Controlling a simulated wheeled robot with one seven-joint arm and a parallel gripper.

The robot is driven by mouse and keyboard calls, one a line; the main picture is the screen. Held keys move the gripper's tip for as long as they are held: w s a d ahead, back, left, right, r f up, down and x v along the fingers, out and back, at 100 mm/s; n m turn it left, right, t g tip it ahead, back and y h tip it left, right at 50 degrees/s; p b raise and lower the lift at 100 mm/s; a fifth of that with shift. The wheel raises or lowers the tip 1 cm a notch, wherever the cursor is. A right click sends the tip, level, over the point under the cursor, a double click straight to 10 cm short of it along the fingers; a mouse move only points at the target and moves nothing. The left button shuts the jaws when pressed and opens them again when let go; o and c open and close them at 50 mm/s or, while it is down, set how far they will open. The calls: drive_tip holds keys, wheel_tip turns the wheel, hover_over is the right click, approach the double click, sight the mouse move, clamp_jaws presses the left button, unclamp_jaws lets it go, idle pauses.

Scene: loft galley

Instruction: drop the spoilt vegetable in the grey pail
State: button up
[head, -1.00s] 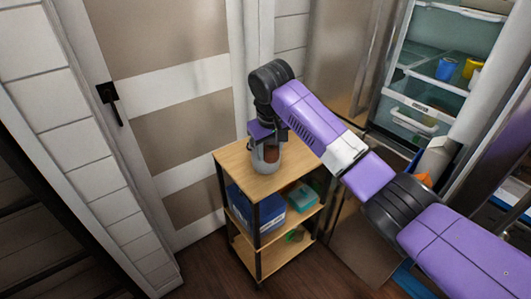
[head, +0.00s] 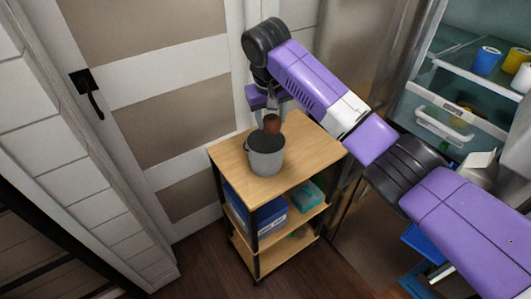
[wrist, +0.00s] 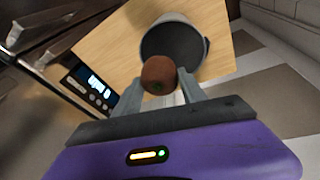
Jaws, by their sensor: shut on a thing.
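The spoilt vegetable is a brown, roundish lump (head: 272,124), also seen in the wrist view (wrist: 158,75). My gripper (head: 271,107) is shut on it; its two grey fingers (wrist: 160,88) stand either side of it in the wrist view. The grey pail (head: 267,163) stands upright on the top shelf of a wooden cart, its dark inside showing.
The cart's wooden top (head: 299,150) is clear around the pail. A blue box (head: 270,218) and a teal container (head: 307,194) sit on its lower shelf. A panelled door (head: 170,85) is behind, and an open fridge (head: 470,85) with cups is at right.

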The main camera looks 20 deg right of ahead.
sight(271, 131)
drive_tip(key=shift+f+b, duration=2.45)
drive_tip(key=o, duration=1.5)
drive_tip(key=shift+c, duration=0.2)
drive_tip(key=shift+r, duration=0.1)
drive_tip(key=v, duration=0.7)
drive_tip(key=shift+s+r, duration=0.1)
drive_tip(key=shift+r, duration=0.25)
